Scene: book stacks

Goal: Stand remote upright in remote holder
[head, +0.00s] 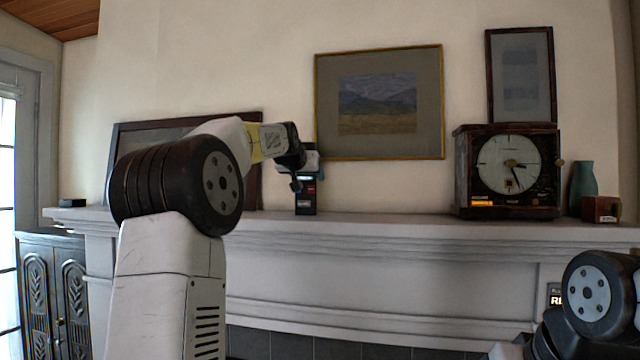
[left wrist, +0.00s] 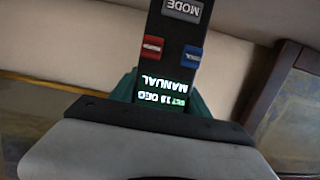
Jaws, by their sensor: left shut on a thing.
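The remote (head: 306,198) is a slim dark handset, upright at the mantel shelf. In the left wrist view the remote (left wrist: 171,55) shows a lit green display, a red button, a blue button and a grey MODE key. My left gripper (head: 306,170) is shut on its upper, display end; the MODE end points down. Its lower end is at the shelf top, but I cannot tell whether it touches. Teal shows on both sides of the remote close to the gripper. I cannot clearly make out the remote holder. My right gripper is out of view; only its arm shows.
The shelf (head: 390,226) is clear between the remote and the wooden clock (head: 507,171). A teal vase (head: 583,180) and small brown box (head: 601,209) stand at right. A dark thing lettered "RE" (head: 555,297) is partly hidden by my right arm. Framed pictures (head: 379,102) hang behind.

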